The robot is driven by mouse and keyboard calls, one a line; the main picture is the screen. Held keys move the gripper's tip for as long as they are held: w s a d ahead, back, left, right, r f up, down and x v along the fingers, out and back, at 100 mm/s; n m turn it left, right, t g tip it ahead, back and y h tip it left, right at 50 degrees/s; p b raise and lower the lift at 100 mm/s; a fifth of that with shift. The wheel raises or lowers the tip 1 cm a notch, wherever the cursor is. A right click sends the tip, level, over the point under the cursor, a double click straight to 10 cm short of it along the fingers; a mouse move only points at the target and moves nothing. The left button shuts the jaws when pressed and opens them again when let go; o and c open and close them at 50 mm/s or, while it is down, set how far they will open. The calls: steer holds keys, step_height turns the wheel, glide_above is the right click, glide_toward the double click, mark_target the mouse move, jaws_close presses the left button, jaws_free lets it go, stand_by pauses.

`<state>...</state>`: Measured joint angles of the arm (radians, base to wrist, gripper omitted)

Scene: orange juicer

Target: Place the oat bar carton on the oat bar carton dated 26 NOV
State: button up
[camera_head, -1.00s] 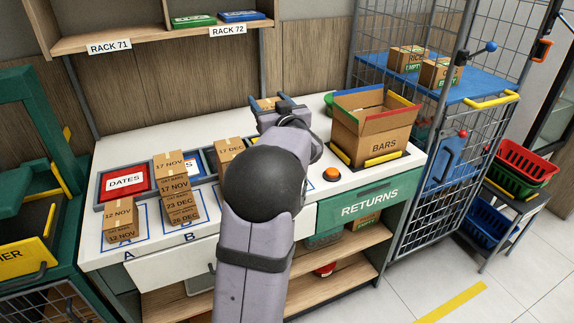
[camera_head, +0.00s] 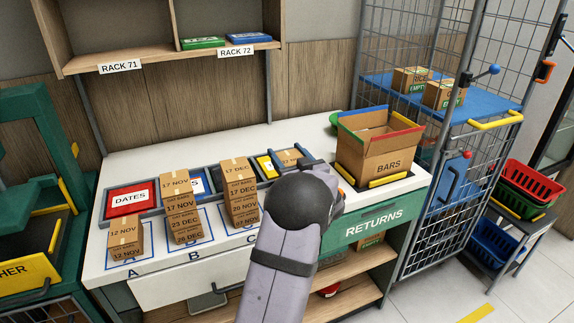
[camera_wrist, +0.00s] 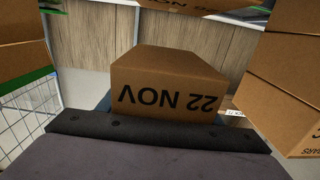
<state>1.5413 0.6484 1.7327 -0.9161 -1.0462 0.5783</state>
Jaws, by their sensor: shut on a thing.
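My gripper (camera_head: 318,172) is over the right part of the counter, mostly hidden by my arm. It is shut on an oat bar carton (camera_head: 290,157); in the wrist view the held carton (camera_wrist: 165,85) reads 22 NOV, upside down. Left of the gripper stands a carton stack (camera_head: 238,192) behind C, topped by a carton marked 17 DEC. A stack (camera_head: 182,207) at B has 17 NOV on top and DEC dates lower down. A carton marked 12 NOV (camera_head: 125,238) is at A.
The open BARS box (camera_head: 375,160) stands right of my gripper. A red DATES panel (camera_head: 130,198) lies behind A. The wire cage (camera_head: 455,150) is at the right. The counter's back strip is clear.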

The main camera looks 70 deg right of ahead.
mark_target(287, 163)
steer(key=shift+f, duration=1.85)
steer(key=shift+f, duration=0.2)
steer(key=o, duration=1.2)
